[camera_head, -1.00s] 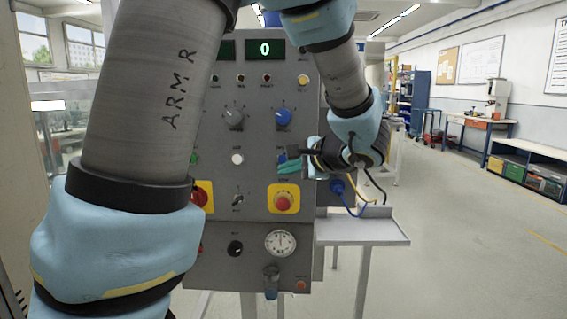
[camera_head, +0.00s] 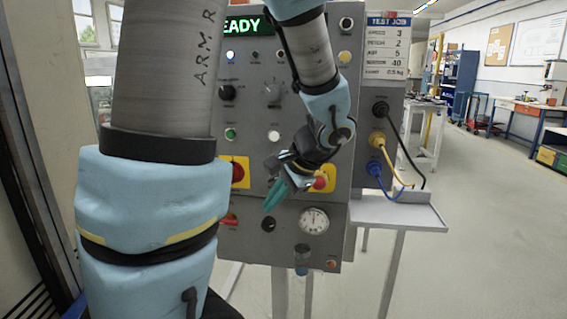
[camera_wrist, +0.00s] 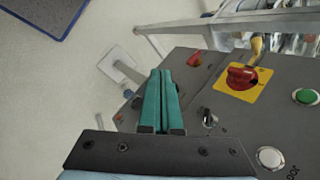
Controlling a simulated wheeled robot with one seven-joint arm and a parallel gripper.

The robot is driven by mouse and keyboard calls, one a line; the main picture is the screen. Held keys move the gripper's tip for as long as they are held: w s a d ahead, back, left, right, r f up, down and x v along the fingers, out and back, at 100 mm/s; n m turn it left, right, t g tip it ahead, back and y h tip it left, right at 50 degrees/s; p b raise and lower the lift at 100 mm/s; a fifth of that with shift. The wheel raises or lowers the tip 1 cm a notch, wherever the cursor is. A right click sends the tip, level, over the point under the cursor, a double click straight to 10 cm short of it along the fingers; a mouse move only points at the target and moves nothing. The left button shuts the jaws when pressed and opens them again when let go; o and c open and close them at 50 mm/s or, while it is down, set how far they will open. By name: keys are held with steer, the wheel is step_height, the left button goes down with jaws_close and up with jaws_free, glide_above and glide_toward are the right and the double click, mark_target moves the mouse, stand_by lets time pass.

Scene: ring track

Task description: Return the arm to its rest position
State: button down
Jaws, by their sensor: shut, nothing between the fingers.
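My arm, light blue and grey, rises at the left of the head view and bends down in front of a grey control panel (camera_head: 262,190). My gripper (camera_head: 275,197) with teal fingers points down and left in front of the panel's lower part, beside a red button on a yellow plate (camera_head: 321,180). In the wrist view my gripper (camera_wrist: 160,84) shows its teal fingers together with nothing between them. A red rotary switch on a yellow plate (camera_wrist: 242,77) is to their right. The fingers appear apart from the panel.
A grey side shelf (camera_head: 400,212) sticks out right of the panel. Black, yellow and blue cables (camera_head: 391,160) hang from sockets on the panel's side. A gauge (camera_head: 314,220) sits low on the panel. Open floor (camera_head: 480,260) lies at the right.

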steer(key=s+a+f+n+g+h, duration=0.2)
steer(key=s+a+f+n+h, duration=0.3)
steer(key=n, duration=0.4)
steer(key=shift+s+f+h, duration=0.15)
steer(key=shift+s+h, duration=0.15)
steer(key=shift+h, duration=0.1)
